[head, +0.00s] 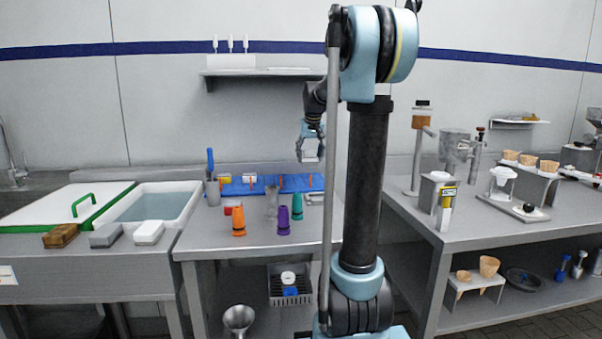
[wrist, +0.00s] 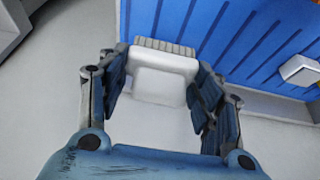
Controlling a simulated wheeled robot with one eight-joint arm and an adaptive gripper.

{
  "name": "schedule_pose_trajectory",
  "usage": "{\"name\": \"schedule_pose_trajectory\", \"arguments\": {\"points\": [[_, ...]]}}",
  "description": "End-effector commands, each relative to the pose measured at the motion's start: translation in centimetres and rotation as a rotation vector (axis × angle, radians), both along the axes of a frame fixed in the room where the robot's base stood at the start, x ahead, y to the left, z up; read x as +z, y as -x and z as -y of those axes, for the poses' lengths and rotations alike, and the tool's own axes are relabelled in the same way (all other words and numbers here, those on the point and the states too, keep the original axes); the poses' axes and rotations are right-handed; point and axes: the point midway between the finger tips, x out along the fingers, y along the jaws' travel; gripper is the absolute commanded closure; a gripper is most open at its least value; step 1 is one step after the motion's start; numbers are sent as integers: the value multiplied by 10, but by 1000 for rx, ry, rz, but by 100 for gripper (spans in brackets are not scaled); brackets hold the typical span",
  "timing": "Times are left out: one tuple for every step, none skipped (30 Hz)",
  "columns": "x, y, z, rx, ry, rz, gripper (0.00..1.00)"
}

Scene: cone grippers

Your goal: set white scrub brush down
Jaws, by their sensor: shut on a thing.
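My gripper (wrist: 165,95) is shut on the white scrub brush (wrist: 166,68), whose ridged edge points away from my wrist. In the wrist view the brush sits between the two blue finger pads, over the pale counter and near the edge of a blue ribbed mat (wrist: 225,35). In the head view my gripper (head: 310,143) hangs above the back of the middle steel table (head: 205,240), with the white brush (head: 310,157) showing at its lower end. The brush appears raised above the surface.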

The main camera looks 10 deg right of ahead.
Motion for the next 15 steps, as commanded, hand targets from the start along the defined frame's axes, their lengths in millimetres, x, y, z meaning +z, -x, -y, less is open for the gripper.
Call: {"name": "schedule_pose_trajectory", "arguments": {"points": [[-6, 0, 1, -1, 0, 0, 64], [-9, 0, 1, -2, 0, 0, 64], [-12, 0, 2, -2, 0, 0, 64], [-13, 0, 2, -2, 0, 0, 64], [-14, 0, 2, -3, 0, 0, 64], [-16, 0, 3, -3, 0, 0, 64], [-18, 0, 3, -3, 0, 0, 64], [-20, 0, 3, -3, 0, 0, 64], [-24, 0, 3, -4, -1, 0, 64], [-28, 0, 3, -4, -1, 0, 64], [-31, 0, 3, -4, 0, 0, 64], [-37, 0, 3, -4, 0, 0, 64], [-42, 0, 3, -4, 0, 0, 64], [-46, 0, 4, -4, 0, 0, 64], [-50, 0, 4, -4, 0, 0, 64]]}}
